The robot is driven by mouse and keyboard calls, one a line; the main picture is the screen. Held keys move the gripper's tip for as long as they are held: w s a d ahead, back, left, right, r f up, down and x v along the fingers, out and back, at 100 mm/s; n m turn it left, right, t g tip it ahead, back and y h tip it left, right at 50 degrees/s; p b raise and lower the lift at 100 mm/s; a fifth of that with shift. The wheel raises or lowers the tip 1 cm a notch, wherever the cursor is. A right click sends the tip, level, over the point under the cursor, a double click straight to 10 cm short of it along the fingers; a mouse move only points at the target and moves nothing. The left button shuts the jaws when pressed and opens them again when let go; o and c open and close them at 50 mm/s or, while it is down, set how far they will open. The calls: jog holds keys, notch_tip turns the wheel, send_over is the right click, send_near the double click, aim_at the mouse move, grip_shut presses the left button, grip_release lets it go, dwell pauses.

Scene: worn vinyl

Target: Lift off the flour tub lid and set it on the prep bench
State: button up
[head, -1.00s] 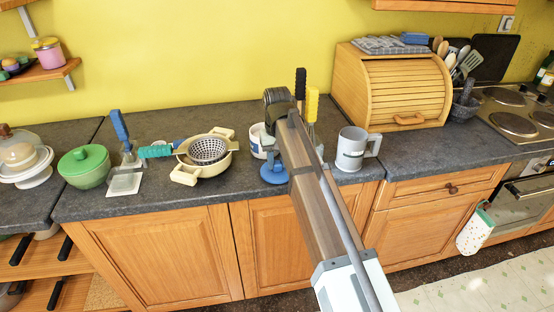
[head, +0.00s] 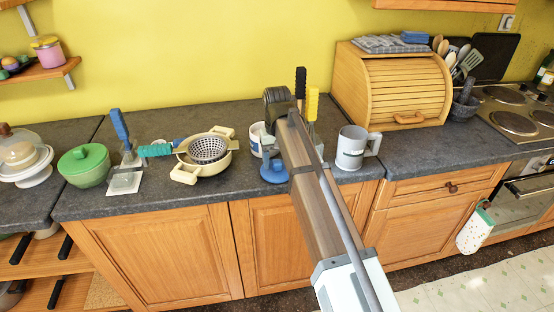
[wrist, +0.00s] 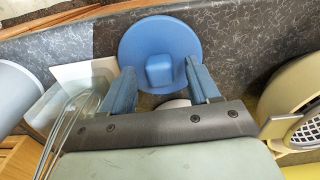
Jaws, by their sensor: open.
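The blue round lid (head: 273,173) lies flat on the dark grey worktop (head: 420,148), close to its front edge. A white tub with blue marking (head: 257,137) stands behind the lid, partly hidden by my arm. In the head view my arm hides most of the gripper.
A grey mug-shaped sifter (head: 352,148) stands right of the lid, and a cream strainer (head: 208,155) stands to the left. Yellow and black handles (head: 312,104) rise behind my arm. A wooden bread bin (head: 392,85) is at the back right. Worktop before it is clear.

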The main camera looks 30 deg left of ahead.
jog(key=shift+r, duration=0.2)
jog(key=shift+r, duration=3.85)
notch_tip(320, 180, up, 8)
jog(key=shift+f, duration=0.25)
